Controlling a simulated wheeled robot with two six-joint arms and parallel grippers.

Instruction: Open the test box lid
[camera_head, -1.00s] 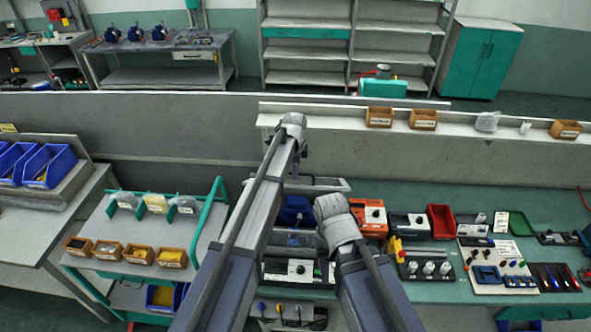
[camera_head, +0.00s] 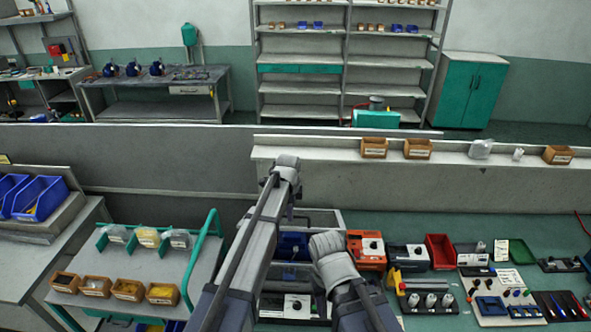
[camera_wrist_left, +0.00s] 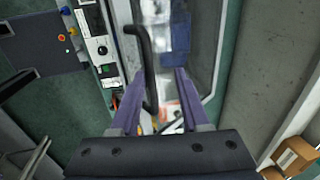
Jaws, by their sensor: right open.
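The test box (camera_head: 328,217) stands at the bench's left part, mostly behind my arms, with a pale frame edge and a blue part inside showing. In the left wrist view its clear lid (camera_wrist_left: 205,45) has a pale rim and a black bar handle (camera_wrist_left: 148,65). My left gripper (camera_wrist_left: 157,76) has its fingers apart. The handle runs between them, close to the left finger, with a gap to the right one. I cannot tell whether the lid is raised. My right gripper (camera_head: 328,262) is over the box's front right; its fingertips are hidden behind its wrist.
Right of the box stand an orange device (camera_head: 367,250), a grey device (camera_head: 408,257) and a red bin (camera_head: 440,251). A green-railed cart (camera_head: 150,268) with small bins stands left. A ledge (camera_head: 330,152) runs behind the bench.

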